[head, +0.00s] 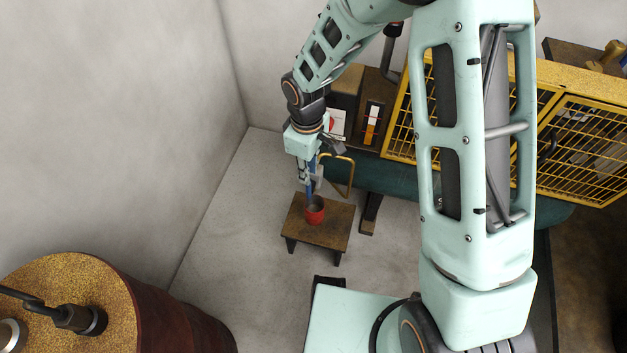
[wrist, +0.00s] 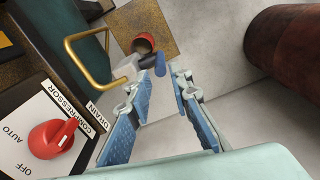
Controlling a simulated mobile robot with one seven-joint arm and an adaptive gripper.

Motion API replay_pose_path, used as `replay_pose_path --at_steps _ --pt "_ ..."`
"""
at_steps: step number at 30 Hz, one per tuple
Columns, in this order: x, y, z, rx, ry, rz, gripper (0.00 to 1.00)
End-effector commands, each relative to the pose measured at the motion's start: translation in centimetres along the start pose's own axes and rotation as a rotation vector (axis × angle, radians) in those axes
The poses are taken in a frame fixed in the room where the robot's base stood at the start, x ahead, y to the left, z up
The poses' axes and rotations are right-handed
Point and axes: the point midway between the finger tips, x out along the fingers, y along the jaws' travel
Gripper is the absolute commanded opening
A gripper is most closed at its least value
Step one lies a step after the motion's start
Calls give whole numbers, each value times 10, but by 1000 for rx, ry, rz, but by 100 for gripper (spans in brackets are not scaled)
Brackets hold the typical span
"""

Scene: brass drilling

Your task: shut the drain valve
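The drain valve shows in the wrist view as a grey body (wrist: 126,70) near the brass pipe (wrist: 72,42), with a dark blue lever (wrist: 152,61) just beyond my fingertips. My gripper (wrist: 162,80) is open, with its blue-padded fingers apart on either side of the lever's near end. I cannot tell whether either finger touches it. In the head view my gripper (head: 309,188) points down above a red cup, and my wrist and fingers mostly hide the valve. The bent brass pipe (head: 351,174) is just to its right.
The red cup (head: 315,214) stands on a low brown stool (head: 330,236). A panel with a red knob (wrist: 50,139) and a drain label (wrist: 88,104) is close on the left in the wrist view. A yellow mesh guard (head: 583,140) is at right; open floor lies left of the stool.

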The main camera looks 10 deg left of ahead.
Motion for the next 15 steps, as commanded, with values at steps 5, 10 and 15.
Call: replay_pose_path --at_steps 5,10,15 --pt "30 -1 0 -1 -2 -2 19" --pt "63 0 0 1 -1 -1 19" --pt "89 0 -1 2 0 1 19"
